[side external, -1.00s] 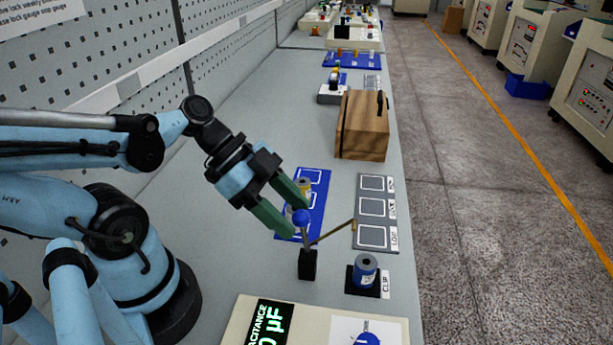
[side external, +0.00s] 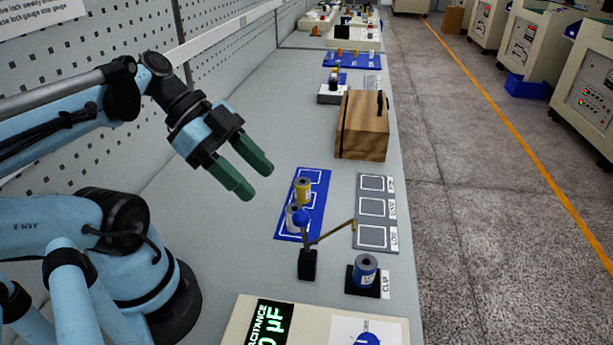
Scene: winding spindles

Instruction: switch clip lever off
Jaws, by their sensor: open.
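A blue spindle (side external: 365,270) stands on a black plate beside the label CLIP (side external: 386,284), right of the lever. My gripper (side external: 259,184) is open and empty, raised above the bench to the upper left of the knob and apart from it. Its green fingers point down and right.
A blue mat (side external: 317,178) with outlined squares holds a yellow spindle (side external: 303,190) and a grey one (side external: 291,217), partly behind the knob. A grey three-square mat (side external: 372,191) lies right. A wooden box (side external: 362,126) stands behind. A capacitance meter (side external: 322,310) is in front.

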